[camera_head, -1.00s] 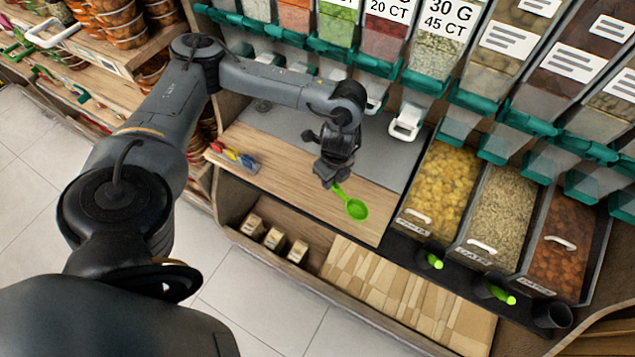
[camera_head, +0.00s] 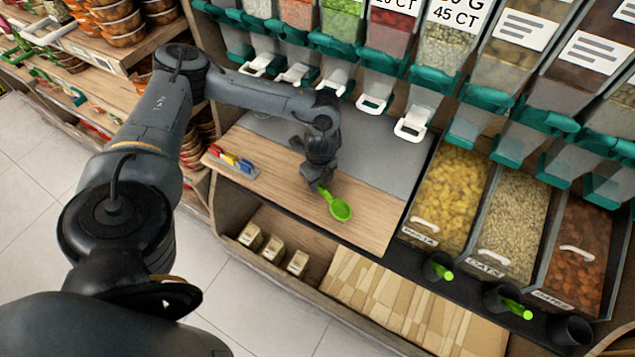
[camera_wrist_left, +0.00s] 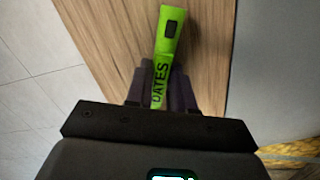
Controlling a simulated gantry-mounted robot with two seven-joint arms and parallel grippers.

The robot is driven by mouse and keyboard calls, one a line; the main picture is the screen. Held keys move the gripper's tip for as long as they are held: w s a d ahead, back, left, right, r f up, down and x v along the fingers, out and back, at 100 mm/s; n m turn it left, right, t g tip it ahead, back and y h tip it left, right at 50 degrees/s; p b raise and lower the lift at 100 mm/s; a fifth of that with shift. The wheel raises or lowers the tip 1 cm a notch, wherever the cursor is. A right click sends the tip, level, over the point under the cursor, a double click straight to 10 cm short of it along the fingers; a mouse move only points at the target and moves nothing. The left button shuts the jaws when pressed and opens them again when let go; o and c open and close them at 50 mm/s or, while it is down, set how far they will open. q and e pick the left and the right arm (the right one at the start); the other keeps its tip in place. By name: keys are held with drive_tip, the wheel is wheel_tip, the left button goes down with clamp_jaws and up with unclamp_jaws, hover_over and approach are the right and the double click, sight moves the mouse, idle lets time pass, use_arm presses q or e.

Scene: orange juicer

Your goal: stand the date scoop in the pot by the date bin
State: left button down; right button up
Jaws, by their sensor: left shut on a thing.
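The green date scoop (camera_head: 340,209) is held over the wooden counter by my left gripper (camera_head: 318,184), its bowl pointing to the lower right in the head view. In the left wrist view the scoop's handle (camera_wrist_left: 167,45) stands between the fingers and bears the word DATES. My left gripper is shut on this handle. The date bin (camera_head: 580,250), full of brown dates, is at the far right. The pot (camera_head: 570,330) by it is black and shows no scoop in it. My right gripper is not in view.
Two other black pots, by the pasta bin (camera_head: 445,195) and the oats bin (camera_head: 512,215), hold green-handled scoops (camera_head: 516,308). Dispensers with white handles (camera_head: 412,123) hang above the counter. Coloured markers (camera_head: 232,160) lie at the counter's left end.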

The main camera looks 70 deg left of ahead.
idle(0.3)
use_arm(q)
drive_tip(key=c, duration=1)
unclamp_jaws()
drive_tip(key=shift+f, duration=0.1)
